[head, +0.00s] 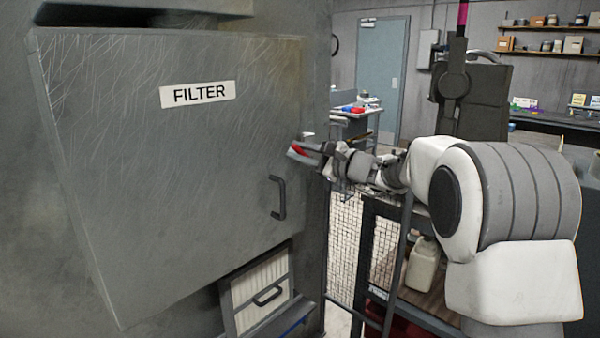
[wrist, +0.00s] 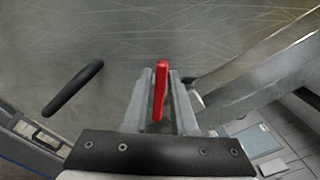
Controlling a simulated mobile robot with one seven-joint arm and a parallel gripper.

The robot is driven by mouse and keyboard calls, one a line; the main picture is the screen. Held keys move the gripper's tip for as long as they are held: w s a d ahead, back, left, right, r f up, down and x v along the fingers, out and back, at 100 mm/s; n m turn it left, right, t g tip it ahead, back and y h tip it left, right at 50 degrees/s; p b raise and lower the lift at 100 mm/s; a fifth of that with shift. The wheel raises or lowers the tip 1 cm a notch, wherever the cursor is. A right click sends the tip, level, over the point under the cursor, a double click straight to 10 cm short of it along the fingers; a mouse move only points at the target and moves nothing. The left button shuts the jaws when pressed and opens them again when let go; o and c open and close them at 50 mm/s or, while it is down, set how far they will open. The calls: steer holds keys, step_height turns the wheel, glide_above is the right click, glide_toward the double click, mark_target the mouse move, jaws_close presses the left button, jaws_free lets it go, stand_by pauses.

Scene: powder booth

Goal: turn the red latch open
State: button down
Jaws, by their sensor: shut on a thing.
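The red latch (head: 299,149) is on the right edge of the grey FILTER door (head: 180,190), above the door's dark handle (head: 278,198). My gripper (head: 303,152) reaches in from the right and is at the latch. In the wrist view, the red latch (wrist: 160,92) stands lengthwise between the two grey fingers of my gripper (wrist: 159,85), which is shut on it. The fingers and gripper body hide part of the latch and its mount. The door handle (wrist: 73,88) shows to the left in the wrist view.
Below the door is a pleated filter panel (head: 262,290) with its own small handle. A wire mesh cage (head: 344,240) and a dark shelf with a pale jug (head: 422,264) stand to the right. A table (head: 352,118) and a blue door (head: 381,75) are farther back.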

steer(key=n+b, duration=0.2)
steer(key=b, duration=0.2)
steer(key=f+n+b, duration=0.1)
steer(key=n+b, duration=0.2)
steer(key=b, duration=0.1)
steer(key=shift+s+f+b, duration=0.1)
steer(key=shift+b, duration=0.2)
steer(key=n+b, duration=0.3)
steer(key=b, duration=0.1)
steer(key=shift+a, duration=0.1)
steer(key=shift+r+n, duration=0.2)
steer(key=shift+n, duration=0.1)
steer(key=c, duration=0.9)
jaws_free()
steer(key=v, duration=1.7)
steer(key=shift+s, duration=0.15)
